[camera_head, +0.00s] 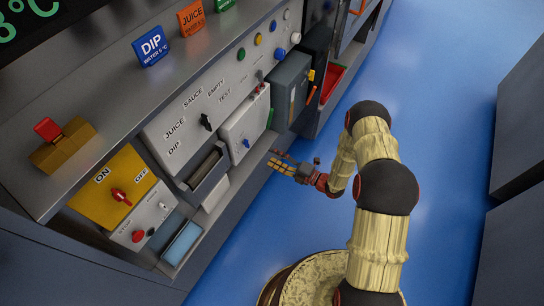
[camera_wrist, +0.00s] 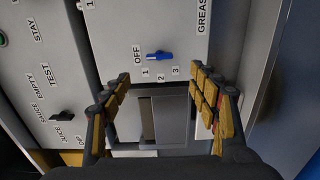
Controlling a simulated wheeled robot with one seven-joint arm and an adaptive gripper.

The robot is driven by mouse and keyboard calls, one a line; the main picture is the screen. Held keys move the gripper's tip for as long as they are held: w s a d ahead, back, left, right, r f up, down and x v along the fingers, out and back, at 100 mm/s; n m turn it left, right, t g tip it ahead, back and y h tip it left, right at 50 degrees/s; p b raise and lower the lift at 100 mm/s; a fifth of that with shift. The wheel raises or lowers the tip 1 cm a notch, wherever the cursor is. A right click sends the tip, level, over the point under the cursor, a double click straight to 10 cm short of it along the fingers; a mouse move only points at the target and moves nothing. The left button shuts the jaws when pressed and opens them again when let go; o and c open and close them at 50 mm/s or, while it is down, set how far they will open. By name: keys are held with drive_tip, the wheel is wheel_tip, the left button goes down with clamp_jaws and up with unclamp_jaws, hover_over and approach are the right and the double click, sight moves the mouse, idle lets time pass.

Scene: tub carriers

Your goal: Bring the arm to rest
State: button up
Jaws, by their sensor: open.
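My arm (camera_head: 375,190) reaches over the blue floor towards the panels on the left, with its joints bent. My gripper (camera_head: 274,159) hangs in front of the lower edge of the machine front, to the right of the white panel with a blue knob. In the wrist view my gripper (camera_wrist: 160,76) has its two padded fingers wide apart with nothing between them. Beyond the fingers is a grey panel (camera_wrist: 185,22) marked OFF, 1, 2, 3 with a blue knob (camera_wrist: 159,56). I cannot tell how far the fingertips are from it.
A selector panel (camera_head: 190,122) and a yellow ON/OFF panel (camera_head: 115,192) line the machine front. A grey box (camera_head: 289,92) and a red tray (camera_head: 333,82) lie farther along. Open blue floor (camera_head: 440,130) is to the right, with dark cabinets (camera_head: 520,130) at the right edge.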

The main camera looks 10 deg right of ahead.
idle(0.4)
drive_tip(key=s+a+f+n+g+y, duration=0.1)
drive_tip(key=s+a+f+n+g, duration=0.15)
drive_tip(key=s+n, duration=0.2)
drive_tip(key=s+a+f+n+g, duration=0.1)
drive_tip(key=s+a+n+g, duration=0.15)
drive_tip(key=s+n, duration=0.2)
drive_tip(key=s+d+r+n+g+h, duration=0.1)
drive_tip(key=s+r+n+g+h, duration=0.1)
drive_tip(key=s+r+n+g, duration=1)
drive_tip(key=s+d+r+n+t+h, duration=0.25)
drive_tip(key=d+r+n+h, duration=0.4)
drive_tip(key=r+n, duration=0.35)
drive_tip(key=s+d+r+n+t+h, duration=0.2)
drive_tip(key=s+d+r+n+h, duration=0.25)
drive_tip(key=d+r+n, duration=0.4)
wheel_tip(320, 180, up, 17)
drive_tip(key=s+n+t+h, duration=0.2)
drive_tip(key=n+t, duration=0.2)
drive_tip(key=t, duration=0.3)
drive_tip(key=shift+s+a+r, duration=0.15)
drive_tip(key=shift+s+a, duration=0.25)
